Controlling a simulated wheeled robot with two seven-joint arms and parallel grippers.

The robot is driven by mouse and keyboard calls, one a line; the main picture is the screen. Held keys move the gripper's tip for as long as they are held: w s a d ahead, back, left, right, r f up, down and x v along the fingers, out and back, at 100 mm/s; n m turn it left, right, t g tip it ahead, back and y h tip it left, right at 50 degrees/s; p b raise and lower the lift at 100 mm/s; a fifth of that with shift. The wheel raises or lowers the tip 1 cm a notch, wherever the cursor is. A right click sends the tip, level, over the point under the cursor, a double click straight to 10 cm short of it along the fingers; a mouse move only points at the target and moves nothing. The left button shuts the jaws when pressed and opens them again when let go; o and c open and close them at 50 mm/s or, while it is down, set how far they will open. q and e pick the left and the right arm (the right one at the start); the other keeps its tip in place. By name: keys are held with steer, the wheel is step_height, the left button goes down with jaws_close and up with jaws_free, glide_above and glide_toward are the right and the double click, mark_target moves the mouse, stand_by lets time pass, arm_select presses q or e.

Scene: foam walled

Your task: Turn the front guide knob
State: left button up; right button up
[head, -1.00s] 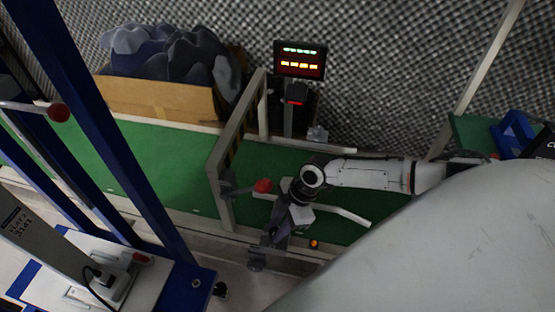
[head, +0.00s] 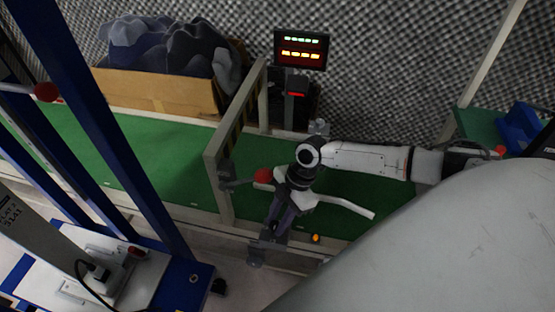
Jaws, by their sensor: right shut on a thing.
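The front guide knob (head: 256,256) is a small grey part at the conveyor's near edge, below the upright frame. My right arm reaches in from the right over the green belt. My right gripper (head: 269,234) points down and toward the near edge, with its dark fingers shut at the knob. The fingers and wrist hide part of the knob and its mount, so its exact angle cannot be told. A pale curved guide rail (head: 347,204) lies over the belt just right of my wrist. My left gripper is not in view.
A red ball knob (head: 263,176) on the upright frame (head: 222,180) is close beside my right wrist. A lit display (head: 301,50) stands behind the belt (head: 150,165). A cardboard box (head: 160,92) sits behind. Blue posts (head: 100,125) fill the left.

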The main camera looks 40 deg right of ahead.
steer(key=o, duration=1)
steer(key=p+v, duration=0.1)
steer(key=v, duration=0.9)
steer(key=shift+r, duration=0.15)
